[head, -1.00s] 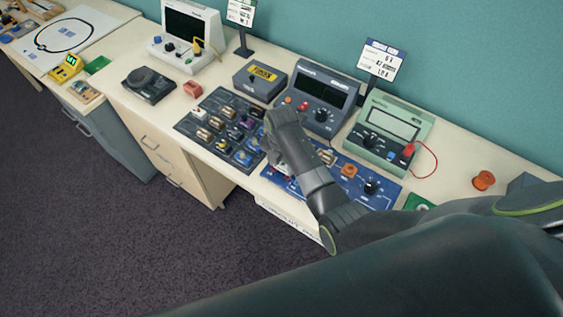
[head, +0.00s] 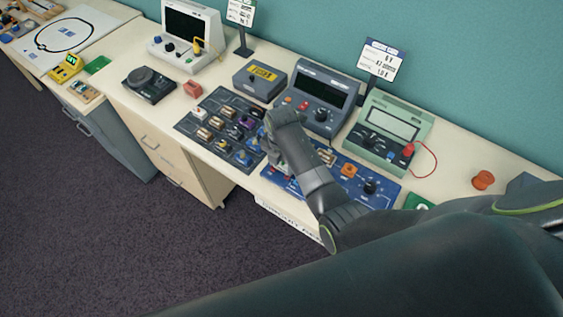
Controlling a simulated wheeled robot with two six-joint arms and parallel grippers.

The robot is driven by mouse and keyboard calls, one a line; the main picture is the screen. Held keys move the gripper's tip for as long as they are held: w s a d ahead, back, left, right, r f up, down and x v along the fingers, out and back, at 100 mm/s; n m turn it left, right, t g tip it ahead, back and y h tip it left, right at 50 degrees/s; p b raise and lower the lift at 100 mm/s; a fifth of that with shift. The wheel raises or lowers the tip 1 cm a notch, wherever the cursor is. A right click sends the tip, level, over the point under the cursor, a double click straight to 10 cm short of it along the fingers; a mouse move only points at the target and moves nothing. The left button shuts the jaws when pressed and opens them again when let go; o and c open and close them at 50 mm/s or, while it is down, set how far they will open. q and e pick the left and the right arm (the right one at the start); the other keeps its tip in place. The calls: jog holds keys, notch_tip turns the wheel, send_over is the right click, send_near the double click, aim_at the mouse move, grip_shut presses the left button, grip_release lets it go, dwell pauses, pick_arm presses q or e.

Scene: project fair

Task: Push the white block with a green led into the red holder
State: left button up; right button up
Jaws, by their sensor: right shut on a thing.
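My right gripper (head: 275,162) points down at the left end of the blue board (head: 330,172), close to the edge of the dark tray. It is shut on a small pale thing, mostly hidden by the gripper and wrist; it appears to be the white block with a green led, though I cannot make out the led. A small patch of red shows low beside the fingers on the blue board, perhaps the red holder. I cannot tell whether the block touches it. My left gripper is not in view.
The dark tray (head: 188,126) with several small blocks lies left of the gripper. A grey meter (head: 321,97) and a green meter (head: 389,130) with a red lead stand behind. An orange knob-like piece (head: 483,180) lies right. The table's front edge is near.

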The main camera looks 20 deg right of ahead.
jog(key=shift+f, duration=0.5)
dwell(0.3)
jog(key=o, duration=1.5)
jog(key=shift+o, duration=0.2)
jog(key=shift+r, duration=4.05)
jog(key=shift+s+f, duration=0.1)
